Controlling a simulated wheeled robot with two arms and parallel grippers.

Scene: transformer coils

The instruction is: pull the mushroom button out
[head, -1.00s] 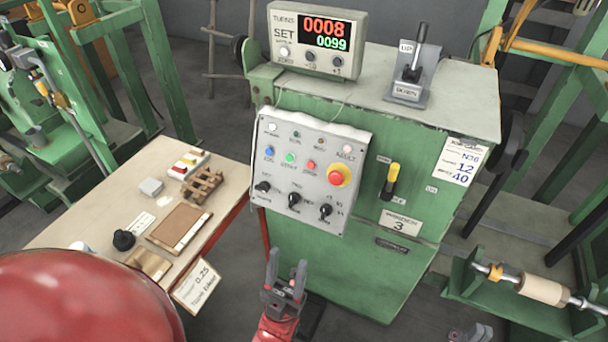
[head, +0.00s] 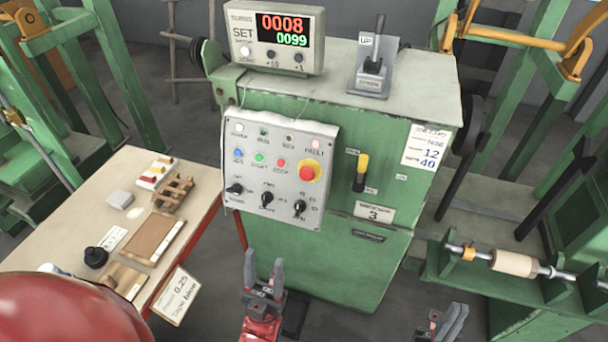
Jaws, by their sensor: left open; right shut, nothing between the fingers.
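The mushroom button (head: 307,173) is a red round cap on a yellow base. It sits at the right side of the grey control panel (head: 262,213) on the front of the green machine. Whether it is pressed in or out cannot be told at this size. My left gripper (head: 264,262) is open and empty. It shows below the panel in the picture, apart from the button. My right gripper (head: 447,315) is shut and empty at the bottom edge, lower right of the button and partly cut off.
The panel also carries lamps, small buttons and black knobs (head: 267,199). A yellow-handled switch (head: 361,172) is right of it. A display box (head: 275,40) and a lever (head: 374,65) stand on top. A worktable (head: 66,230) with small items is at left.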

